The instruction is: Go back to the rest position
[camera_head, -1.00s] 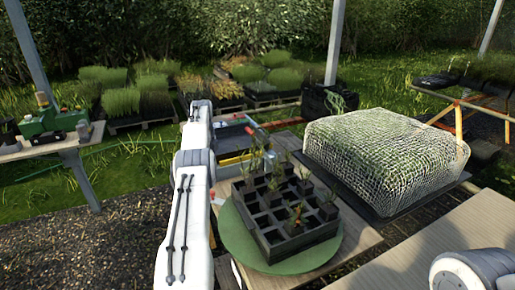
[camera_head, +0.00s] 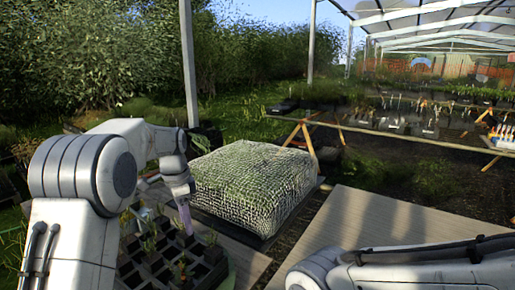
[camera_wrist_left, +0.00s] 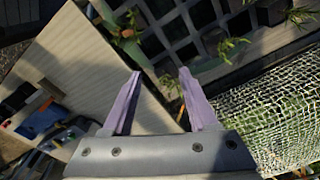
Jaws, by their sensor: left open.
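My left gripper (camera_head: 184,216) shows in the head view as purple fingers pointing down, over the right part of a dark cell tray. In the left wrist view its two purple fingers (camera_wrist_left: 160,75) stand apart with nothing between them. The dark cell tray (camera_head: 132,273) holds several small potted seedlings and is partly hidden behind my left arm. It also shows at the top of the left wrist view (camera_wrist_left: 205,45). My right arm crosses the lower right of the head view, and its gripper is out of frame.
A net-covered block of plants (camera_head: 250,185) stands just right of my left gripper and shows in the left wrist view (camera_wrist_left: 275,125). A bare wooden tabletop (camera_head: 385,222) lies to the right. Farther back is a trestle table (camera_head: 305,122) with dark trays.

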